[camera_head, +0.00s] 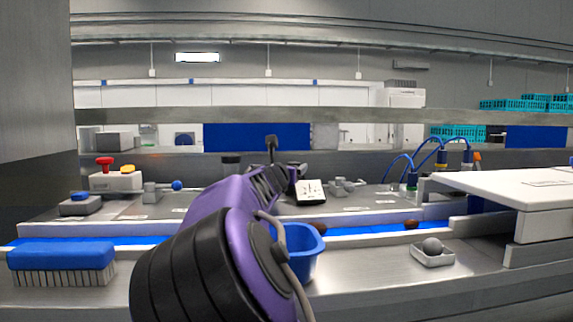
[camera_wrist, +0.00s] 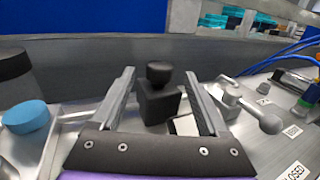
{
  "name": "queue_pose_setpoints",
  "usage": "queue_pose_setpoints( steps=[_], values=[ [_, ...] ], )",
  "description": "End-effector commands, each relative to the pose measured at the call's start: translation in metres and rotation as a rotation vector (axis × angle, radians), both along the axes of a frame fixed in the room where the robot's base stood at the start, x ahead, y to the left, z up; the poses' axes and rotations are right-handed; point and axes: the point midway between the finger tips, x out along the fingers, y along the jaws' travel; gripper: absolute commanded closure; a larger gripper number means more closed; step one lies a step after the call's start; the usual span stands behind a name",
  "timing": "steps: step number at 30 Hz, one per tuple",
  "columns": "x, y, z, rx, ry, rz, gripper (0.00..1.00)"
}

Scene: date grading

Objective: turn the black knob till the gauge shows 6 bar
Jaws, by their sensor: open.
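The black knob (camera_wrist: 159,73) stands upright on a dark square block (camera_wrist: 158,104) in the wrist view. My gripper (camera_wrist: 160,76) is open, with one finger on each side of the knob and block. Visible gaps separate the fingers from the knob, though depth is hard to judge. A white gauge face (camera_head: 311,191) with dark marks shows just right of my arm in the head view. Its reading is too small to tell. In the wrist view only a pale part of it (camera_wrist: 184,125) shows beside the block, partly hidden by the right finger.
A grey lever with a ball end (camera_wrist: 268,122) is right of the gripper. A dark cylinder (camera_wrist: 14,75) and a blue disc (camera_wrist: 26,117) are at the left. A blue tub (camera_head: 304,250) is partly behind my arm. A blue brush (camera_head: 62,256) lies at front left.

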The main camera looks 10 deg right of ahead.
Motion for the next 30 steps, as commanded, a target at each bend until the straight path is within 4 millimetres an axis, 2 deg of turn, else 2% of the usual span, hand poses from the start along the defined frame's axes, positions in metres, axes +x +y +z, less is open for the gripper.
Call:
queue_pose_setpoints(
  steps=[6, 16, 27, 29, 30],
  values=[
    [0.015, -0.006, 0.000, 0.000, 0.000, 0.000, 0.22],
    [0.017, -0.007, -0.001, 0.001, 0.001, 0.001, 0.24],
    [0.017, -0.007, 0.000, 0.001, 0.000, 0.001, 0.91],
    [0.017, -0.007, 0.000, 0.001, 0.000, 0.001, 1.00],
    [0.017, -0.007, 0.000, 0.001, 0.000, 0.001, 1.00]
  ],
)
